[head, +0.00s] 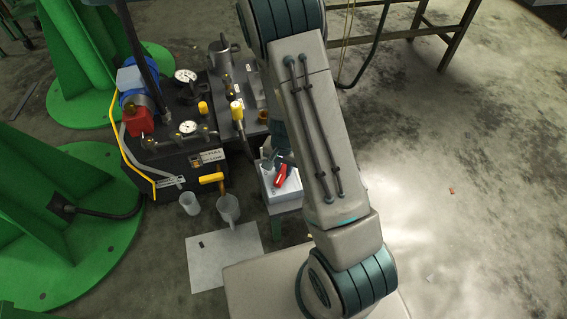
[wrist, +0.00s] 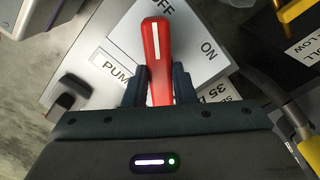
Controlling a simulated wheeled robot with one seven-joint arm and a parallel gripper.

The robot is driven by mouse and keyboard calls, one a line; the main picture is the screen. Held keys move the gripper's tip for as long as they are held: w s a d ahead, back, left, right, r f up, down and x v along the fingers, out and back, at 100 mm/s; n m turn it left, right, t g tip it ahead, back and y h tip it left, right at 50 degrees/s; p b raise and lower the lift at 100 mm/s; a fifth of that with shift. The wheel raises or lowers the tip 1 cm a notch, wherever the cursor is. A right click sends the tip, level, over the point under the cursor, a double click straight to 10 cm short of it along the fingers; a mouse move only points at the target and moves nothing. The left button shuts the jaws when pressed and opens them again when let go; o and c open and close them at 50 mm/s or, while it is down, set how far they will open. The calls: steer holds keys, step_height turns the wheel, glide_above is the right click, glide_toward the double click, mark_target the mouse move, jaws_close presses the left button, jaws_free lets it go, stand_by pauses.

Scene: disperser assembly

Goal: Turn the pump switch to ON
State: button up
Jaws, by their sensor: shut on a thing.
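The pump switch is a red lever with a white stripe (wrist: 157,50), on a white panel (wrist: 200,55) in the wrist view. The panel carries the labels OFF, ON and PUMP, partly covered. The lever's striped end points up in the picture, close to OFF and left of ON. My gripper (wrist: 158,84) is shut on the lever, one dark finger on each side. In the head view the red lever (head: 280,176) shows on the white box (head: 284,189); my arm hides most of my gripper there.
The pump unit with gauges (head: 185,128) and a yellow bar stands left of the box. A grey funnel-like cup (head: 228,208) and a small pale cup (head: 190,203) stand in front. Green metal bases (head: 70,215) are at the left. The floor at right is mostly clear.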

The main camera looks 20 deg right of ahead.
mark_target(283, 169)
steer(key=m+p, duration=0.2)
steer(key=m, duration=0.3)
steer(key=shift+r+m+p, duration=0.1)
steer(key=shift+m+p, duration=0.2)
steer(key=shift+p, duration=0.05)
steer(key=shift+m+p, duration=1)
steer(key=shift+m, duration=1.2)
steer(key=o, duration=1)
step_height(283, 169, up, 14)
steer(key=p, duration=0.6)
steer(key=shift+f, duration=0.2)
